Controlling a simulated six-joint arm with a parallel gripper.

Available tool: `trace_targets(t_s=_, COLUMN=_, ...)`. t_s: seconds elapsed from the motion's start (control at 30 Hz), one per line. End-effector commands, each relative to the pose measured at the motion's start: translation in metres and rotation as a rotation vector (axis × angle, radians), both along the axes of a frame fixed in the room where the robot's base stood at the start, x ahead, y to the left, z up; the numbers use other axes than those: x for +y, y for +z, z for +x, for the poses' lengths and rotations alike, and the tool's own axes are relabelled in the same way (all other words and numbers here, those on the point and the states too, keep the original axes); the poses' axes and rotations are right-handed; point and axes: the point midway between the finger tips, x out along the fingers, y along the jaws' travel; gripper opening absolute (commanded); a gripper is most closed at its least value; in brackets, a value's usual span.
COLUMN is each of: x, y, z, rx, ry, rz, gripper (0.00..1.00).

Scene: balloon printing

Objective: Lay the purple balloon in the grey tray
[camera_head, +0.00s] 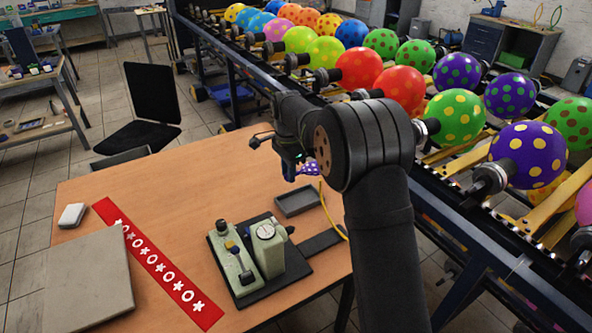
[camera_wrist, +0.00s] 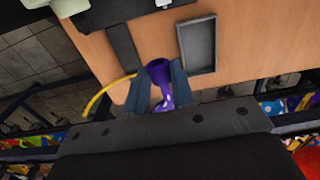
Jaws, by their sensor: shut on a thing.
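The purple balloon (camera_head: 311,168) is deflated and has pale spots; my arm partly hides it in the head view. My gripper (camera_head: 294,172) is shut on it above the table. In the wrist view the balloon (camera_wrist: 160,78) sits between the two fingers of my gripper (camera_wrist: 160,88), its open neck toward the table. The grey tray (camera_head: 283,206) lies flat on the table below and a little left of the balloon in the head view. In the wrist view the tray (camera_wrist: 212,50) is to the right of the fingers and looks empty.
A small machine (camera_head: 245,258) on a dark base stands left of the tray. A yellow cable (camera_head: 330,215) runs beside the tray. A red patterned strip (camera_head: 160,262) and a grey board (camera_head: 85,280) lie on the left of the table. A conveyor with inflated balloons (camera_head: 457,115) runs behind.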

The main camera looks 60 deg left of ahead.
Motion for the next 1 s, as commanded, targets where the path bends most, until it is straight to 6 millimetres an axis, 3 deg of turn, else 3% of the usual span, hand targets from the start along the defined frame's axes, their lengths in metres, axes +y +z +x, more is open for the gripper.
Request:
trace_targets(t_s=0.2, x=0.037, y=-0.045, z=0.008, rx=0.0, ry=0.005, rz=-0.002, gripper=0.04)
trace_targets(t_s=0.6, x=0.078, y=-0.115, z=0.027, rx=0.0, ry=-0.008, rz=-0.001, gripper=0.04)
trace_targets(t_s=1.0, x=0.085, y=-0.136, z=0.031, rx=0.0, ry=-0.011, rz=-0.001, gripper=0.04)
